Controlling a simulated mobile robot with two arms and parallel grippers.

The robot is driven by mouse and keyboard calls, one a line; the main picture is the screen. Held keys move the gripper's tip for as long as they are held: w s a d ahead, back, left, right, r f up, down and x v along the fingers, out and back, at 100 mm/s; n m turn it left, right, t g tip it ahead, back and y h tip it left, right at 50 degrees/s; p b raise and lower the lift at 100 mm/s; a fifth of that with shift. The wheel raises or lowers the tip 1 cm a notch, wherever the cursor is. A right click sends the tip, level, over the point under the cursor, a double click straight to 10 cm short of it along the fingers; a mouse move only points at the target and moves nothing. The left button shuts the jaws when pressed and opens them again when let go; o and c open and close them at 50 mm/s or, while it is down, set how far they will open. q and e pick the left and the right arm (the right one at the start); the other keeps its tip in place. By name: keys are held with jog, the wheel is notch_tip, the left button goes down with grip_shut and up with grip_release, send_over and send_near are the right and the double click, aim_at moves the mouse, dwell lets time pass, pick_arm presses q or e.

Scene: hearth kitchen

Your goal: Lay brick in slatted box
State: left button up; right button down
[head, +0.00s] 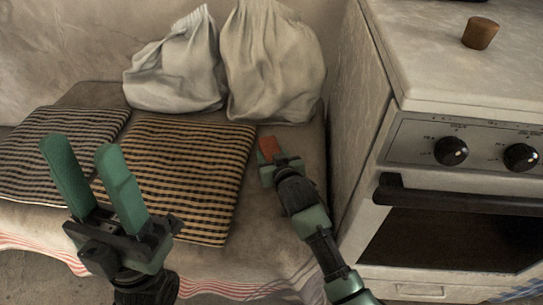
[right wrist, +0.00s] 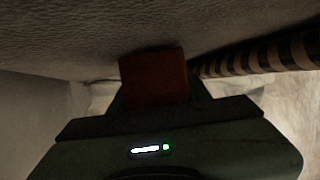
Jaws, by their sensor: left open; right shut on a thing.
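The brick (head: 268,146) is small and reddish-orange, and my right gripper (head: 267,152) is shut on it. They are over the bench seat, between the right-hand cushion and the stove side. In the right wrist view the brick (right wrist: 154,78) shows dark red between the fingers of my right gripper (right wrist: 155,92), close to a pale leathery surface. I cannot tell whether the brick touches that surface. My left gripper (head: 95,170) is open and empty, in front of the cushions at the left. The slatted box is not seen in either view.
Two striped cushions, one grey (head: 55,150) and one tan (head: 185,170), lie on the bench (head: 262,225). Two pale cloth sacks (head: 178,65) (head: 272,62) stand behind them. A stove (head: 460,60) with a brown cork-like piece (head: 480,33) on top stands at the right.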

jog(key=c, duration=0.7)
grip_release()
jog(key=shift+f, duration=0.1)
